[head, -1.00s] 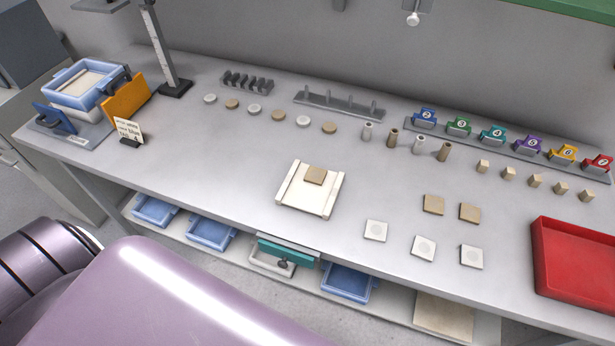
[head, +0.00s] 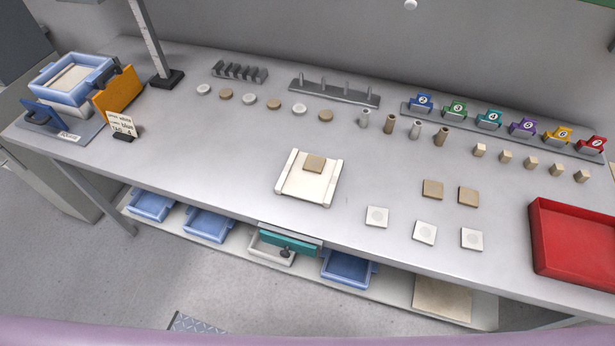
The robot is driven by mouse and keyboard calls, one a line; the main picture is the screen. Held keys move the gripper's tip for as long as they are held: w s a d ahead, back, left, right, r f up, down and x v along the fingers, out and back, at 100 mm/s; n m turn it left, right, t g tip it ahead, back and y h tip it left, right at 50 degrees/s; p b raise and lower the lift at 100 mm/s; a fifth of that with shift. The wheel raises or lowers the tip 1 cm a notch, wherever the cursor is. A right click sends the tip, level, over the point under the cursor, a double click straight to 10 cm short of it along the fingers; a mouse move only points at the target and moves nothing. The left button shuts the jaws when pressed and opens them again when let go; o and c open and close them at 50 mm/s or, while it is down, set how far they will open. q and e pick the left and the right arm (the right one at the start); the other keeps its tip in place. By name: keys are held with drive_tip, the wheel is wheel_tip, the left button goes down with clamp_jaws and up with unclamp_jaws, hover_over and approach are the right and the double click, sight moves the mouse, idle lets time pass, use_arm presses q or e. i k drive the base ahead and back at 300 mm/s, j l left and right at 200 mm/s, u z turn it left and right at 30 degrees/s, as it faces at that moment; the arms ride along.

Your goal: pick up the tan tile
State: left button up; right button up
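Two tan square tiles lie flat on the grey bench right of centre, a left one (head: 432,189) and a right one (head: 468,196). A third tan tile (head: 314,163) lies on a white board with raised side rails (head: 304,188). Several white square tiles lie in front of the two tan ones, among them one with a round mark (head: 377,217). Neither of my grippers shows in the head view. Only a mauve part of my own body runs along the bottom edge.
A red tray (head: 541,261) stands at the right. Small tan blocks (head: 531,163), upright cylinders (head: 390,124) and round discs (head: 274,104) stand or lie behind. Numbered coloured holders (head: 489,120) line the back. Blue bins (head: 347,268) sit below. The bench's left middle is clear.

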sight(468, 197)
drive_tip(key=z, duration=1.25)
drive_tip(key=l, duration=0.4)
drive_tip(key=u, duration=0.05)
